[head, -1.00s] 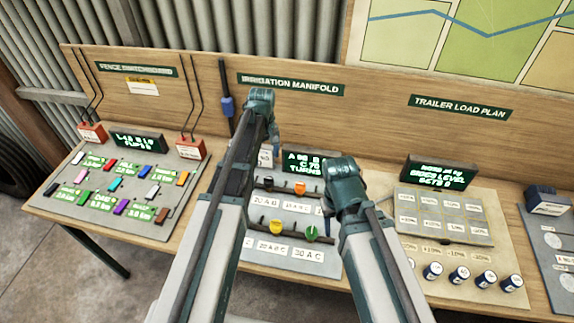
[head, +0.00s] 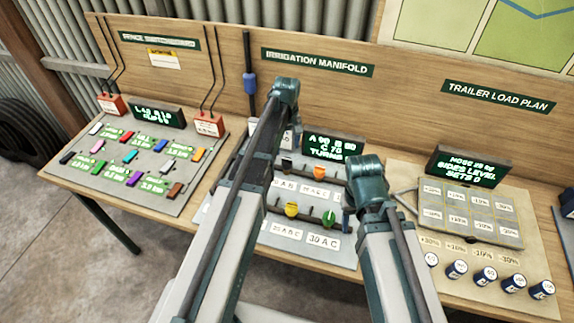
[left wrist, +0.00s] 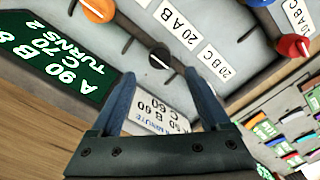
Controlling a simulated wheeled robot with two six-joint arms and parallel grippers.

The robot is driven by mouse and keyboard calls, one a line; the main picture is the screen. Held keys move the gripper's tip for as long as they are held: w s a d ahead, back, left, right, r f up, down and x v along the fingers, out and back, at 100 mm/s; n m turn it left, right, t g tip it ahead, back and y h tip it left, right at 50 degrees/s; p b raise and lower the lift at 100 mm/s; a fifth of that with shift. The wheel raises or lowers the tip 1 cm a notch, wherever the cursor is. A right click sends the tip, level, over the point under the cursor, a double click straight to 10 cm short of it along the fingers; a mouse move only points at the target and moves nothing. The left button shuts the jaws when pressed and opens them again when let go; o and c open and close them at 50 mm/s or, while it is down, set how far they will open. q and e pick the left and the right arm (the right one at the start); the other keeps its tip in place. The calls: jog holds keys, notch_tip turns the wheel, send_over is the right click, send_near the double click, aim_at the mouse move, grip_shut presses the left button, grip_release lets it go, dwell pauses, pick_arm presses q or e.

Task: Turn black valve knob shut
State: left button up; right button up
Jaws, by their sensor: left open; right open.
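The black valve knob (left wrist: 159,57) shows in the left wrist view, round with a thin white pointer line. My left gripper (left wrist: 159,76) is open, with its blue fingers spread to either side below the knob in the picture. Nothing is held, and I cannot tell the gap to the knob. In the head view my left arm hides this gripper and covers part of the irrigation manifold panel (head: 275,240). My right arm stands over the panel's right side, with its gripper hidden from view.
An orange knob (left wrist: 97,8) and a red knob (left wrist: 294,45) flank the black one. Yellow (head: 291,209) and green (head: 329,218) knobs sit on the lower row. A lit display (head: 332,147) stands behind. The switchboard (head: 130,160) lies left, the load-plan board (head: 500,262) right.

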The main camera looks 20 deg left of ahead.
aim_at(287, 159)
pick_arm(q)
notch_tip(287, 159, down, 7)
jog(key=b, duration=0.6)
pick_arm(e)
notch_tip(287, 159, down, 7)
jog(key=shift+f, duration=0.1)
pick_arm(q)
grip_shut()
